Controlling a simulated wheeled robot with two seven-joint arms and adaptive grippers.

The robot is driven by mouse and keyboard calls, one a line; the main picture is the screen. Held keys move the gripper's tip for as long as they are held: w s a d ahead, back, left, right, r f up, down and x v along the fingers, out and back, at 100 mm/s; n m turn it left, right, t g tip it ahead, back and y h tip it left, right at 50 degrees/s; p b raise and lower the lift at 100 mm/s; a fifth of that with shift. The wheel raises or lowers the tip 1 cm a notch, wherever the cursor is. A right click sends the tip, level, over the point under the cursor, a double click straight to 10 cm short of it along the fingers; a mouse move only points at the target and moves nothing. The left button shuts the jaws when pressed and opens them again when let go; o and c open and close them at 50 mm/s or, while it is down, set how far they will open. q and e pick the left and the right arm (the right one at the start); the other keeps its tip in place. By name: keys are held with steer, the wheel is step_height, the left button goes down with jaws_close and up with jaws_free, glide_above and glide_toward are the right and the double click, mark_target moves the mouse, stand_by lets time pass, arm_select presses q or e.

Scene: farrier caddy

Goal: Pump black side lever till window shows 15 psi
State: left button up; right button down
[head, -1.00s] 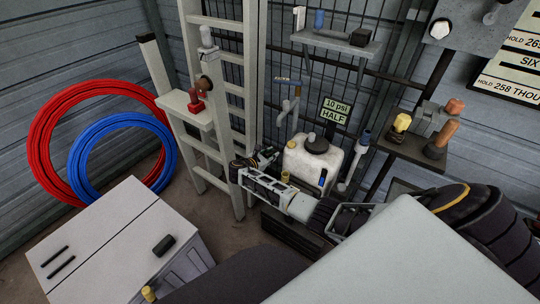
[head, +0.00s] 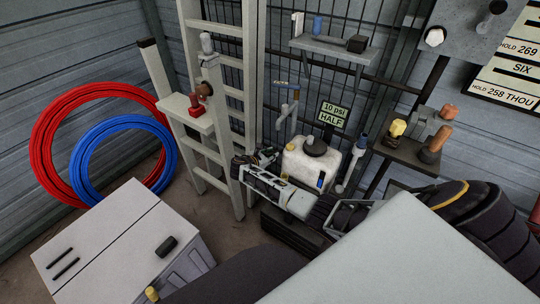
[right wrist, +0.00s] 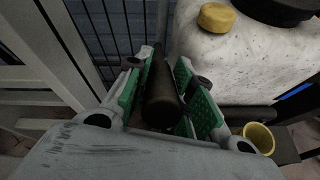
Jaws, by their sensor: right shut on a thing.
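The white tank (head: 300,165) with a black cap (head: 315,146) stands low at the back, in the middle of the head view. A sign (head: 332,115) just above it reads "10 psi" and "HALF". My right gripper (head: 254,160) is at the left side of the tank. In the right wrist view my right gripper (right wrist: 160,88) is shut on the black lever (right wrist: 162,100), which lies between its green pads. The white tank wall (right wrist: 245,70) and a yellow cap (right wrist: 216,17) show to its right. In the head view the gripper hides the lever. My left gripper is not in view.
A pale ladder (head: 232,130) stands close left of the gripper. Shelves with small items (head: 335,48) (head: 405,155) are above and right. Red (head: 45,150) and blue (head: 88,160) coils lean on the left wall. A pale cabinet (head: 110,235) is at front left.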

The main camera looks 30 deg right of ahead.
steer(key=shift+w+d+r, duration=0.1)
steer(key=shift+d+r, duration=0.05)
steer(key=shift+r, duration=0.1)
steer(key=c, duration=1.2)
jaws_free()
steer(key=shift+f, duration=0.1)
steer(key=shift+a, duration=0.25)
steer(key=v, duration=1.1)
steer(key=shift+s+a, duration=0.25)
